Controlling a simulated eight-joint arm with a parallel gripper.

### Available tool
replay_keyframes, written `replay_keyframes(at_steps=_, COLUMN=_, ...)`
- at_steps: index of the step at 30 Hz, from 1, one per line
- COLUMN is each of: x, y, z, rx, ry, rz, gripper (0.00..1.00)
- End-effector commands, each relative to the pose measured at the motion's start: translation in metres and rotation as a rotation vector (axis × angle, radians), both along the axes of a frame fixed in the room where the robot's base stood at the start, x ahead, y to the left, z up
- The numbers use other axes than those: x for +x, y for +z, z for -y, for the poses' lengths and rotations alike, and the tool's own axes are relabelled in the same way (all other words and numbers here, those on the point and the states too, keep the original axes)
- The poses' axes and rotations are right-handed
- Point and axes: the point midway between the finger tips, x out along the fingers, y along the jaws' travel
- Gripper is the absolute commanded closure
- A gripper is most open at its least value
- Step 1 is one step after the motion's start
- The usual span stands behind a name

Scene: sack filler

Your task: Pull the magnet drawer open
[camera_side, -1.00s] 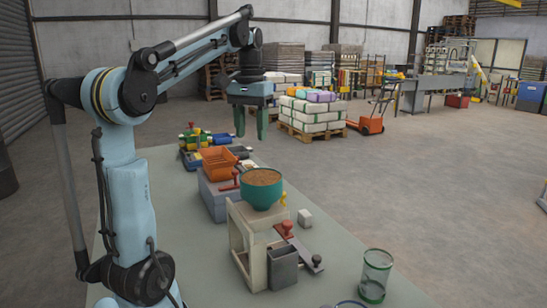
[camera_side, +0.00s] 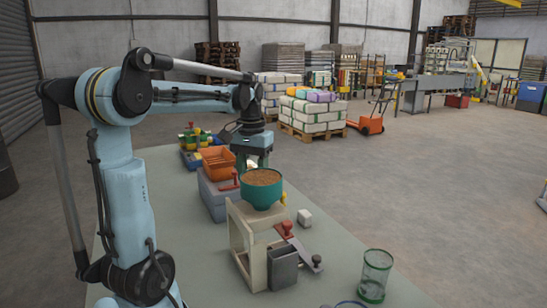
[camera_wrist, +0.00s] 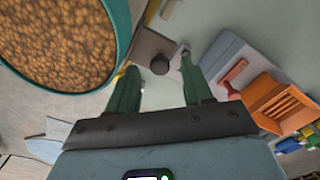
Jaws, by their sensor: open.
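My gripper (camera_side: 256,160) is open and empty, pointing down just behind the teal hopper bowl (camera_side: 262,204), which is full of brown grains. In the wrist view my two green fingers are apart, and a dark round knob (camera_wrist: 160,64) on a flat grey-brown piece (camera_wrist: 147,43) appears beyond and between the fingertips. This may be the magnet drawer; I cannot tell for sure, nor whether it touches a finger. It is hidden in the side view. The bowl sits on a pale stand (camera_side: 237,240), with a red knob (camera_side: 286,228) and a dark knob (camera_side: 317,260) at its front.
A grey-blue box (camera_side: 213,199) with a red handle (camera_side: 237,178) stands beyond the bowl, carrying an orange tray (camera_side: 215,160). The right table strip is mostly clear.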

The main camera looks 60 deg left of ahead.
Motion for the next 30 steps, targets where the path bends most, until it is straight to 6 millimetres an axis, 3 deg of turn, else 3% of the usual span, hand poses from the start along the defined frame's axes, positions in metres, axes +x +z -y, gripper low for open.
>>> replay_keyframes(at_steps=12, x=0.0, y=-0.0068, z=0.0, rx=0.0, ry=0.0, rz=0.0, gripper=0.5)
replay_keyframes(at_steps=22, x=0.0, y=-0.0066, z=0.0, rx=0.0, ry=0.0, rz=0.0, gripper=0.99)
replay_keyframes(at_steps=30, x=0.0001, y=-0.0065, z=-0.0004, rx=0.0, ry=0.0, rz=0.0, gripper=1.0)
